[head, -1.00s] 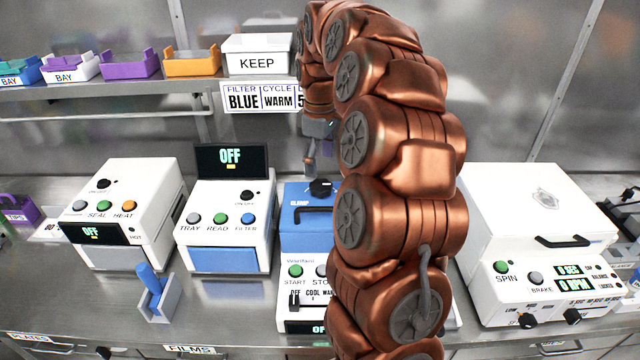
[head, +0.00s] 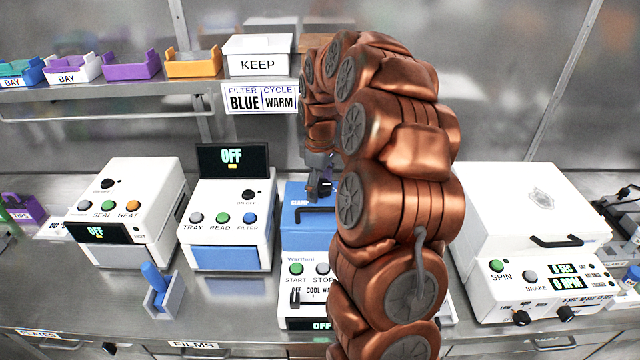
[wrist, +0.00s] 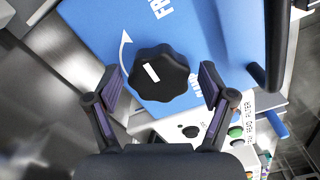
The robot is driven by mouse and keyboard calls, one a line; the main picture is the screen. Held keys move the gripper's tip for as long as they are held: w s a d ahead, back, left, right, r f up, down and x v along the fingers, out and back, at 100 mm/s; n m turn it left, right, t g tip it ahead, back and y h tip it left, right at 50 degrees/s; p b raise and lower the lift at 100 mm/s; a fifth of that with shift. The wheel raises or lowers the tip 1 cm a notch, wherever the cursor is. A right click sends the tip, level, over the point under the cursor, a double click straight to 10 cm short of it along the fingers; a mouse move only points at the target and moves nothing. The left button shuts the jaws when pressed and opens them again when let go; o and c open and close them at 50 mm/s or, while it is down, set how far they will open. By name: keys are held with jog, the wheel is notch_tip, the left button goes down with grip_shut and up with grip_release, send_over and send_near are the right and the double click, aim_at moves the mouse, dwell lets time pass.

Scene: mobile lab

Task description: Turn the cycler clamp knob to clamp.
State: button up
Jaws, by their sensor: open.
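The cycler (head: 303,232) is the blue-lidded machine in the middle of the bench, partly hidden behind my arm in the head view. Its black lobed clamp knob (wrist: 158,73) sits on the blue lid (wrist: 90,35) in the wrist view, with a white pointer mark and a curved white arrow beside it. The knob also shows small in the head view (head: 325,187). My gripper (wrist: 163,80) is open, with one finger on each side of the knob. Gaps show between the fingers and the knob. My gripper (head: 318,188) is just at the knob in the head view.
A black lid handle (wrist: 277,45) stands close to the right of my gripper. The white reader (head: 228,225) is left of the cycler, and a white centrifuge (head: 535,220) is to the right. A shelf with a KEEP box (head: 258,55) runs above.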

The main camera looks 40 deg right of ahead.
jog(key=c, duration=1.2)
jog(key=shift+o, duration=0.2)
